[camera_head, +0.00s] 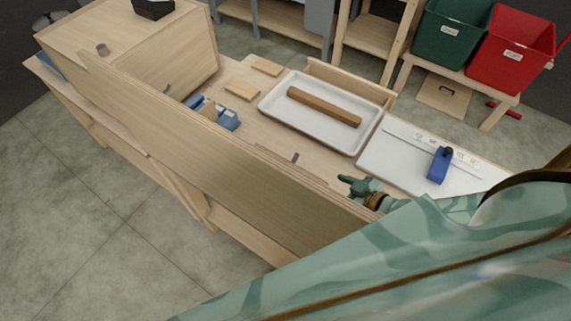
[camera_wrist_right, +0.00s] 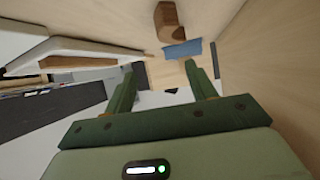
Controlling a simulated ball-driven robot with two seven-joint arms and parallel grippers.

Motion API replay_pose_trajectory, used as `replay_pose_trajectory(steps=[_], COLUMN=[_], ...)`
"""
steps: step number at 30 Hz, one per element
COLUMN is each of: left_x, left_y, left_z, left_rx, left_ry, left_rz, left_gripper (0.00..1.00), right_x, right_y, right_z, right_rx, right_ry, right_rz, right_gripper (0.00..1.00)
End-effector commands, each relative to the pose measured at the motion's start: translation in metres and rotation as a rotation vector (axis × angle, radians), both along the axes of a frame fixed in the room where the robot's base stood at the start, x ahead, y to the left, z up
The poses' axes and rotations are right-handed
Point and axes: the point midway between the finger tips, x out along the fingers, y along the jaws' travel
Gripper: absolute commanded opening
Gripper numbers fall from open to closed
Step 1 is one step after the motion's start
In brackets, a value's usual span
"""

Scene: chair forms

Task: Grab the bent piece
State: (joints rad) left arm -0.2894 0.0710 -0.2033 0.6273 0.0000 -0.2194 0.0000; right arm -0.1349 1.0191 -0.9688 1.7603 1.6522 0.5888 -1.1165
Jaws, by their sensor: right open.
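A brown wooden piece (camera_head: 324,106) lies in a white tray (camera_head: 268,107) on the wooden bench; any bend in it is hard to make out from the head view. My right gripper (camera_head: 350,186) is in front of the tray, apart from this piece, with its tips towards the left. In the right wrist view its two green fingers (camera_wrist_right: 162,88) stand apart with nothing between them. Beyond the fingertips that view shows a brown wooden piece (camera_wrist_right: 168,22) with a curved side; I cannot tell if it is the same piece. My left gripper is not in view.
A blue fixture (camera_head: 228,119) and two small wood blocks stand left of the tray. A white board (camera_head: 400,165) with a blue tool (camera_head: 439,165) is to its right. A long wooden panel (camera_head: 240,170) borders the bench's near side. Green and red bins (camera_head: 510,50) stand behind.

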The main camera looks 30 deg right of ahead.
Motion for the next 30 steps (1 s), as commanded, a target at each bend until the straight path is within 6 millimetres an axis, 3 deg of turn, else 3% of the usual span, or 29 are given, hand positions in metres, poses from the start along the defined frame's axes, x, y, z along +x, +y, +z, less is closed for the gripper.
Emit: replay_pose_trajectory(steps=[9, 24, 30], left_x=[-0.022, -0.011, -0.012], left_y=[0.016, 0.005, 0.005], left_z=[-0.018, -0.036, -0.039], left_rx=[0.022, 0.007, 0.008], left_ry=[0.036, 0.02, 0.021], left_rz=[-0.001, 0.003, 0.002], left_gripper=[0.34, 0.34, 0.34], right_x=[0.064, 0.115, 0.124], right_y=[0.024, 0.05, 0.053], right_z=[-0.037, -0.067, -0.071], right_rx=[0.003, 0.002, 0.001], right_ry=[-0.005, -0.005, -0.002], right_rz=[0.002, 0.002, 0.002], right_gripper=[0.56, 0.56, 0.56])
